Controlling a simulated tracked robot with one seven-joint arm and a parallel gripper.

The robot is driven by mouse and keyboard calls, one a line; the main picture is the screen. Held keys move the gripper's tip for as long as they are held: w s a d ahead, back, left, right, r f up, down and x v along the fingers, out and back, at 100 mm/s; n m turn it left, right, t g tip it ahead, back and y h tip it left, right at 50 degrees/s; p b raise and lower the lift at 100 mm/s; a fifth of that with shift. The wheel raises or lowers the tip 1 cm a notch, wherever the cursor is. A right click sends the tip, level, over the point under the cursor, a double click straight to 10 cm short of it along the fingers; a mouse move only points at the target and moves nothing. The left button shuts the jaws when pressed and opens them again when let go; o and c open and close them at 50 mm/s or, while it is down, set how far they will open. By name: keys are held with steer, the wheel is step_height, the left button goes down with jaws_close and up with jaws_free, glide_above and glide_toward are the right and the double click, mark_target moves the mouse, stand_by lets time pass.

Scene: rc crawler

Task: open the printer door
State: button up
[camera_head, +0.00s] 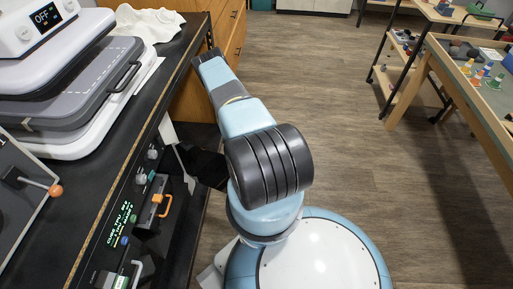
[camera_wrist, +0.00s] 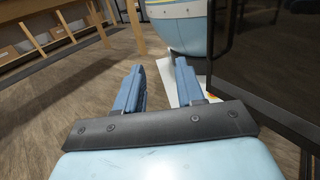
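My gripper (camera_wrist: 158,88) shows in the wrist view with its two blue fingers apart and nothing between them. In the head view my arm hides it, or it is too unclear to pick out. A dark glossy panel in a black frame (camera_wrist: 268,62) stands upright at the right of the wrist view, to the right of the fingers and apart from them. It may be the printer door, but I cannot tell for sure. No handle shows on it. In the head view a dark panel (camera_head: 205,166) shows beside the bench, partly behind my arm.
A black bench (camera_head: 95,185) runs along the left with a heat press (camera_head: 75,85) reading OFF and a white cloth (camera_head: 147,24). Wooden tables (camera_head: 470,75) stand right. Open floor (camera_head: 345,110) lies between.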

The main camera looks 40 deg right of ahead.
steer(key=w+d, duration=0.1)
steer(key=w, duration=0.5)
steer(key=shift+w, duration=0.15)
